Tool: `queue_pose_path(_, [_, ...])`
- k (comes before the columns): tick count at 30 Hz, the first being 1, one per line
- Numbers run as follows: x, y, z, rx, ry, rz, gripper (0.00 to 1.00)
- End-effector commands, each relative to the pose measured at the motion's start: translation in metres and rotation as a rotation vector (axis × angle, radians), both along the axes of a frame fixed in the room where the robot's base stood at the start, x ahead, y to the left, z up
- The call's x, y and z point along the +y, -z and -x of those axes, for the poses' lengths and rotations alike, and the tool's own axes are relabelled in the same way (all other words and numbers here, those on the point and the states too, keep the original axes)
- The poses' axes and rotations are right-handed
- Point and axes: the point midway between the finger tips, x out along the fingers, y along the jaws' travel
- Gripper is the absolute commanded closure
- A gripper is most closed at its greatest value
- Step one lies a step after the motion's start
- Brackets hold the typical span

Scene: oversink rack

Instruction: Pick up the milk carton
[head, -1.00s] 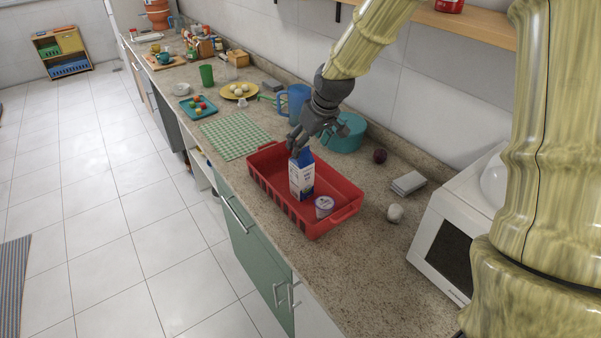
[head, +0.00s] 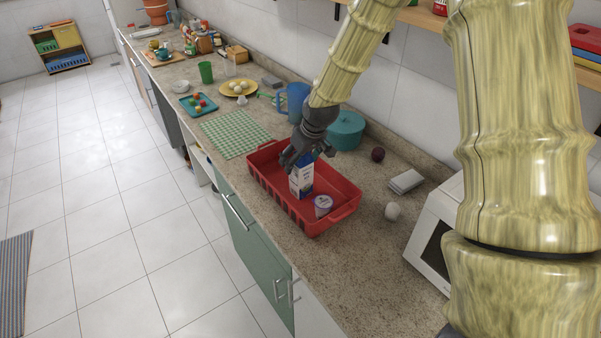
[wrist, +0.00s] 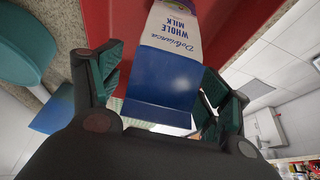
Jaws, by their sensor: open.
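The milk carton (head: 302,181) is white with a blue top and stands upright in the red basket (head: 340,210). My gripper (head: 297,162) is at the carton's top in the head view and partly hides it. In the wrist view the carton (wrist: 172,72) lies between the two open fingers (wrist: 160,100), with its blue top near the palm and its "whole milk" print showing. The left finger is apart from the carton; the right finger is close beside it, and I cannot tell whether it touches.
A small white and purple cup (head: 323,205) stands in the basket near the carton. A teal pot (head: 346,132) and a blue pitcher (head: 293,100) stand behind. A dark round fruit (head: 378,154), a white box (head: 406,181) and a pale round item (head: 392,211) lie to the right.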

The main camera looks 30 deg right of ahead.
Motion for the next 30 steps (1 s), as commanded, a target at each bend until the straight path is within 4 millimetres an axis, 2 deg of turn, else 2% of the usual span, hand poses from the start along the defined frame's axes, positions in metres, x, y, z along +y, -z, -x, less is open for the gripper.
queue_pose_path(6, [0.001, 0.011, -0.005, -0.001, 0.000, 0.000, 0.23])
queue_pose_path(16, [0.001, 0.014, -0.006, -0.001, 0.000, 0.000, 0.25])
queue_pose_path(26, [0.001, 0.014, -0.006, -0.001, 0.000, 0.000, 0.85])
queue_pose_path(27, [0.001, 0.014, -0.006, -0.001, 0.000, 0.000, 0.89])
queue_pose_path(30, [0.001, 0.013, -0.006, -0.002, 0.000, 0.000, 0.89])
